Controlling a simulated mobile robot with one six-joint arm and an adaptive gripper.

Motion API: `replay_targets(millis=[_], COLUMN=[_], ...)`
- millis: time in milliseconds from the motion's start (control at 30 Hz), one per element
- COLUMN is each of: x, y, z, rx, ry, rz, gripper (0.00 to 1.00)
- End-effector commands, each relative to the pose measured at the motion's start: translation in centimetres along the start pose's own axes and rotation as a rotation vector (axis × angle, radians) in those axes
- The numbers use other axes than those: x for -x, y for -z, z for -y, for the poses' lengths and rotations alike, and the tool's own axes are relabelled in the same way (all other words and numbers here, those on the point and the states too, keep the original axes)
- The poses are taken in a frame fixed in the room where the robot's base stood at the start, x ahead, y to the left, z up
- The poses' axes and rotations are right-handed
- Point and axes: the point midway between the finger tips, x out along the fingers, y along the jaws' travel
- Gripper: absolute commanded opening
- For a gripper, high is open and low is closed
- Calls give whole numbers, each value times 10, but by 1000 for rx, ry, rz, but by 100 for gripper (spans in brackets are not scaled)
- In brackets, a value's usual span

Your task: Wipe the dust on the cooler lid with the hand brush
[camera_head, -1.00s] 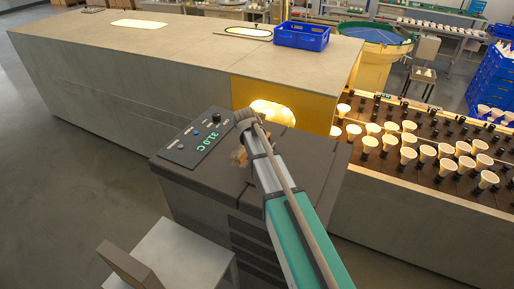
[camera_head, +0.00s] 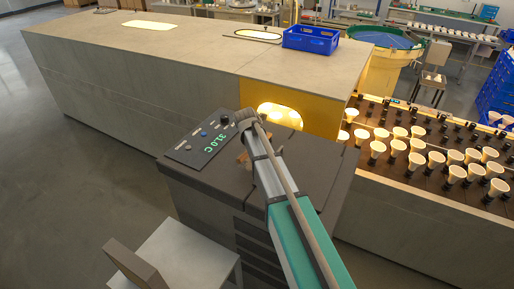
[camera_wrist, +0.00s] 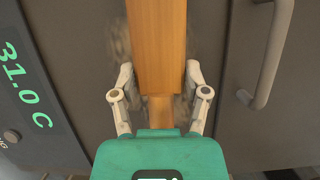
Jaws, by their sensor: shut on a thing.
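The cooler lid (camera_head: 300,180) is a dark grey top with a panel showing 31.0 C on its left part. In the wrist view the lid (camera_wrist: 228,50) fills most of the picture. My gripper (camera_wrist: 160,90) is shut on the hand brush (camera_wrist: 158,45), a wooden block with a narrower handle between the fingers. The brush lies over the lid, and its bristles are hidden beneath it. Greyish dust smudges (camera_wrist: 120,45) show on the lid on both sides of the brush. In the head view my arm hides most of the gripper, and a bit of the brush (camera_head: 243,158) shows beside it.
A bar handle (camera_wrist: 270,60) stands up at the lid's right. Behind the cooler is a long grey housing (camera_head: 180,60) with a lit opening and a blue crate (camera_head: 310,40) on top. A conveyor of bulbs (camera_head: 425,150) is at right. A small seat (camera_head: 180,255) stands in front.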

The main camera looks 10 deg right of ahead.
Motion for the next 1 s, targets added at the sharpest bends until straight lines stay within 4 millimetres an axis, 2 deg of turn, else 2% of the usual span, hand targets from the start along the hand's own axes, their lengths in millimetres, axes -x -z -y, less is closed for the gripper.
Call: replay_targets(millis=[400, 1000], x=[-2, -2], y=[1, 2], z=[-26, -33], rx=[0, 0], ry=[0, -1], rz=[0, -1], gripper=[15, 15])
